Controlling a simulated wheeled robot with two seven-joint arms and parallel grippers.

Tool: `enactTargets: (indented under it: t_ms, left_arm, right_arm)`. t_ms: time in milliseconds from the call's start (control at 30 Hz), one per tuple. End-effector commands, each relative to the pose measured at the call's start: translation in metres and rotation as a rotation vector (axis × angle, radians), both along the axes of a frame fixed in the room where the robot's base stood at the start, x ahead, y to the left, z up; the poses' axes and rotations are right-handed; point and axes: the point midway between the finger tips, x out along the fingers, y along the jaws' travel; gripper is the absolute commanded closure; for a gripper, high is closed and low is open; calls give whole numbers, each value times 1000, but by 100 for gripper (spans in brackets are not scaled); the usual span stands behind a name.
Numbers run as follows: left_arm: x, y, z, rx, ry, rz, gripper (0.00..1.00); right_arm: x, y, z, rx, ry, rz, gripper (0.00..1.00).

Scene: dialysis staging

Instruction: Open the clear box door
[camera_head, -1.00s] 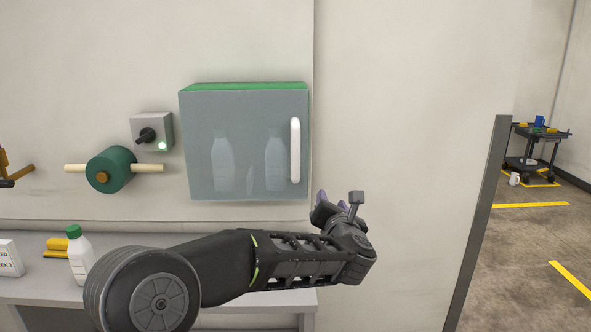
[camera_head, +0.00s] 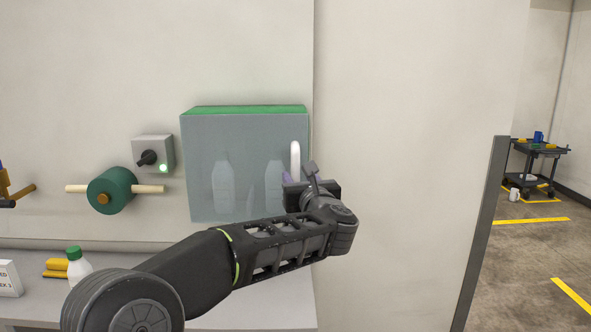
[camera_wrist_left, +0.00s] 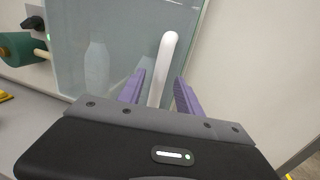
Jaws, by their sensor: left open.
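The clear box (camera_head: 236,145) with a green top hangs on the wall, its door shut, with white bottles visible inside. Its white vertical handle (camera_head: 295,158) is at the right edge of the door; its lower part is hidden behind my left gripper (camera_head: 296,182). In the left wrist view, the handle (camera_wrist_left: 163,66) rises between the two purple fingers of my left gripper (camera_wrist_left: 160,92). The fingers are open, one on each side of the handle. I cannot tell whether either touches it. My right gripper is not in view.
A grey switch box (camera_head: 153,153) and a green roll (camera_head: 111,191) on a rod are left of the box. Below is a grey counter (camera_head: 215,318) with a white bottle (camera_head: 78,268). Bare wall is to the right; a dark cart (camera_head: 538,163) stands far off.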

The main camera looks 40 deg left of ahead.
Motion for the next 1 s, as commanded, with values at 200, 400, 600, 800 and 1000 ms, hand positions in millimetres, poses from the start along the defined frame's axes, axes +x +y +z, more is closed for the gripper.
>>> enactTargets:
  t_ms: [200, 400, 600, 800, 1000]
  left_arm:
    - [20, 23, 2, 0, 1, 1, 59]
    - [26, 29, 0, 1, 1, -1, 59]
    - [26, 29, 0, 1, 1, -1, 60]
    - [25, 29, 0, 1, 1, 0, 77]
    - [25, 29, 0, 1, 1, -1, 93]
  right_arm:
    - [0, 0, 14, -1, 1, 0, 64]
    - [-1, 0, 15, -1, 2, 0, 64]
    - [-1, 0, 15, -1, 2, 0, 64]
    - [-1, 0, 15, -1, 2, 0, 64]
    - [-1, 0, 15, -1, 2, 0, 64]
